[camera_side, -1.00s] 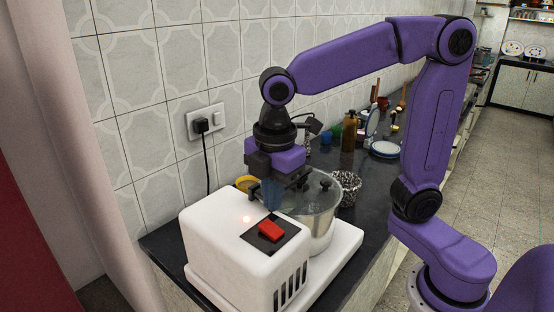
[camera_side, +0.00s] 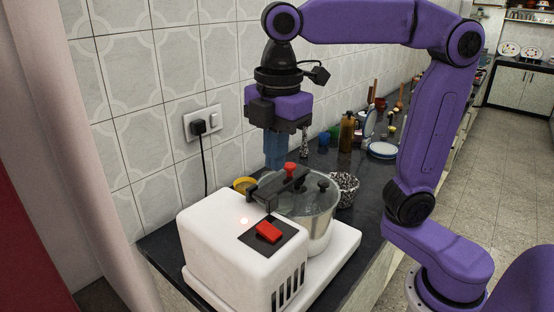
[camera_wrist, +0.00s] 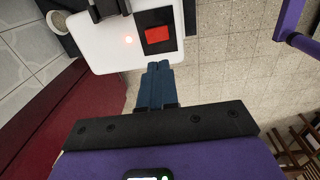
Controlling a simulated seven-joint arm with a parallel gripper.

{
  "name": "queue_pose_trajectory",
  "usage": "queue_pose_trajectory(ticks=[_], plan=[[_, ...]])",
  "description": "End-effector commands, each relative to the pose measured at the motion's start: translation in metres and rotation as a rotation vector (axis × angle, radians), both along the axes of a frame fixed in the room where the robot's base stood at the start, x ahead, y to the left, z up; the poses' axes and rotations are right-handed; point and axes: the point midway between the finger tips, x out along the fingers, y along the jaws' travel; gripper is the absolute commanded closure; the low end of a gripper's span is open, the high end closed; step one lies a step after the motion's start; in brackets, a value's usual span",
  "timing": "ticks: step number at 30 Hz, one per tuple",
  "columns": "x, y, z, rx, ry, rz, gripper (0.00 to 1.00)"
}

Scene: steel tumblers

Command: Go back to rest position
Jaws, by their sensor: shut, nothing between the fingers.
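My gripper (camera_side: 274,164) is shut and empty. Its blue fingers point down in the side view, in the air above the white machine (camera_side: 215,240) with the steel pot. In the wrist view the closed fingers of my gripper (camera_wrist: 157,75) lie side by side, with nothing between them. The machine (camera_wrist: 100,52) shows at the top of that view. A red switch (camera_side: 268,232) sits on a black plate on the machine's top, near a small glowing light (camera_side: 244,221). The switch also shows in the wrist view (camera_wrist: 157,34).
A steel pot (camera_side: 322,235) with a glass lid stands on the machine, under a dark arm with a red knob (camera_side: 289,169). A yellow bowl (camera_side: 243,184), a speckled basket (camera_side: 345,188) and a brown bottle (camera_side: 347,132) stand on the dark counter. The tiled wall is behind.

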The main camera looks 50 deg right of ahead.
Motion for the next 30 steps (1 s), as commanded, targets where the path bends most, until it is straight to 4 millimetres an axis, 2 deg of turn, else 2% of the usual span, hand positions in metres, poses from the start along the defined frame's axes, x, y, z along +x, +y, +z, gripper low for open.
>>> queue_pose_trajectory(ticks=[4, 8, 15, 21, 26, 30], plan=[[-0.009, -0.005, -0.013, 0.002, 0.005, -0.031, 1.00], [-0.029, -0.016, -0.041, 0.009, 0.011, -0.102, 1.00], [-0.081, -0.047, -0.102, 0.029, 0.027, -0.272, 1.00], [-0.122, -0.076, -0.143, 0.039, 0.037, -0.398, 1.00], [-0.141, -0.089, -0.160, 0.046, 0.042, -0.454, 1.00], [-0.140, -0.087, -0.158, 0.051, 0.037, -0.452, 1.00]])
